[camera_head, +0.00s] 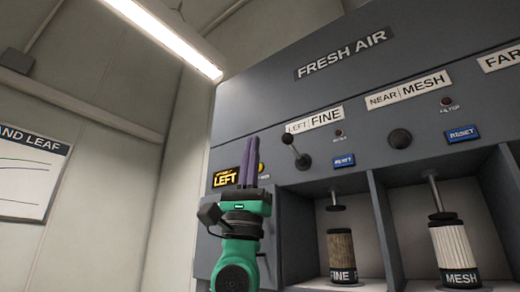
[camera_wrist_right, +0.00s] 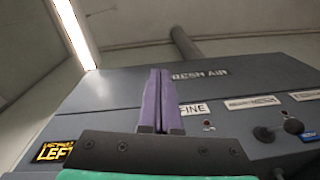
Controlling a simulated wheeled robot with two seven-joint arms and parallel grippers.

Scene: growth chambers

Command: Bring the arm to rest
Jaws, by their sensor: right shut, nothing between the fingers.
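My right gripper (camera_head: 248,163) points upward in front of the left side of the grey FRESH AIR cabinet (camera_head: 243,98). Its purple fingers are together with nothing between them. In the right wrist view the fingers (camera_wrist_right: 157,98) also lie side by side, with the cabinet (camera_wrist_right: 120,92) behind them. The green wrist covers part of the cabinet's left edge. My left gripper does not show in either view.
A lever with a black knob (camera_head: 288,139) stands just right of the gripper. Filter cartridges marked FINE (camera_head: 341,253) and MESH (camera_head: 454,246) stand in open bays. Blue RESET buttons (camera_head: 344,160) sit above. A wall chart (camera_head: 25,175) hangs left; the space before that wall looks clear.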

